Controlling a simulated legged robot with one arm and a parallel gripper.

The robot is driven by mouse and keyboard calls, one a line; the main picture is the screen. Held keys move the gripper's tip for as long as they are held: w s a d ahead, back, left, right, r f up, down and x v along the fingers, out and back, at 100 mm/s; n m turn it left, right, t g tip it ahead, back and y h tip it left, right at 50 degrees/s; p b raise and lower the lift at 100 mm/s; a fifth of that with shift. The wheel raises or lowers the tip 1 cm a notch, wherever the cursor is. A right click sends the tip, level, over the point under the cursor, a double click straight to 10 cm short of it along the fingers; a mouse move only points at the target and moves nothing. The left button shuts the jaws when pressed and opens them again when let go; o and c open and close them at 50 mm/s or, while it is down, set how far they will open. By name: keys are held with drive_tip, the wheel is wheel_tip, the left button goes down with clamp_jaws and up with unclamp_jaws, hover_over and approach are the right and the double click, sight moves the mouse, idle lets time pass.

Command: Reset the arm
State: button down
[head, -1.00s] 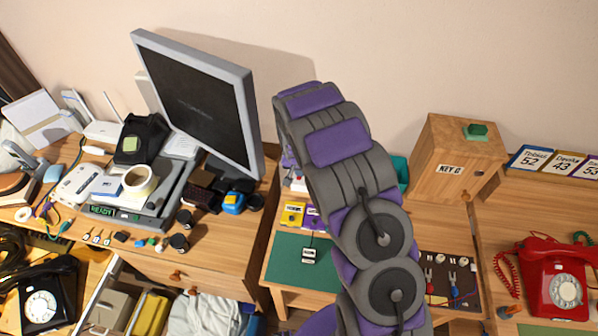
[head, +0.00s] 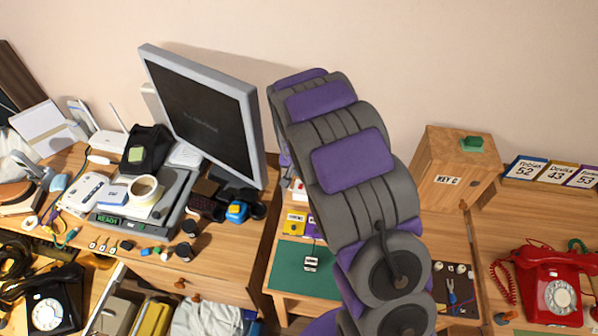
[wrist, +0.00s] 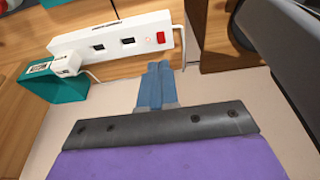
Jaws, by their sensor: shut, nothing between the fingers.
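My purple and grey arm stands raised in the middle of the head view, and its end is hidden there behind its own links. In the wrist view my gripper (wrist: 156,70) shows as two blue fingers pressed together, with nothing between them. Past the fingertips is a white power strip (wrist: 115,38) with a red switch, with a gap of bare surface between.
A monitor (head: 200,105) stands on the left desk among many small items. A wooden key box (head: 455,165) and a red dial phone (head: 556,285) are to the right. A black phone (head: 48,305) is at lower left. A teal box (wrist: 62,88) is beside the strip.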

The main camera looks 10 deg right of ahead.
drive_tip(key=shift+s+r, duration=0.3)
drive_tip(key=shift+r, duration=0.2)
drive_tip(key=shift+s+r, duration=0.25)
drive_tip(key=shift+r, duration=0.25)
drive_tip(key=shift+a, duration=0.25)
drive_tip(key=s+d+r+n+g, duration=0.1)
drive_tip(key=s+r, duration=0.6)
drive_tip(key=s, duration=0.2)
drive_tip(key=s+d+r+n+g, duration=0.1)
drive_tip(key=s+r, duration=0.6)
drive_tip(key=s, duration=0.3)
drive_tip(key=s+r+n+g+y, duration=0.1)
drive_tip(key=s+r, duration=0.3)
drive_tip(key=s, duration=1.7)
drive_tip(key=shift+a+r+n+g, duration=0.15)
drive_tip(key=shift+a+n+g, duration=0.2)
drive_tip(key=shift+n+g, duration=0.45)
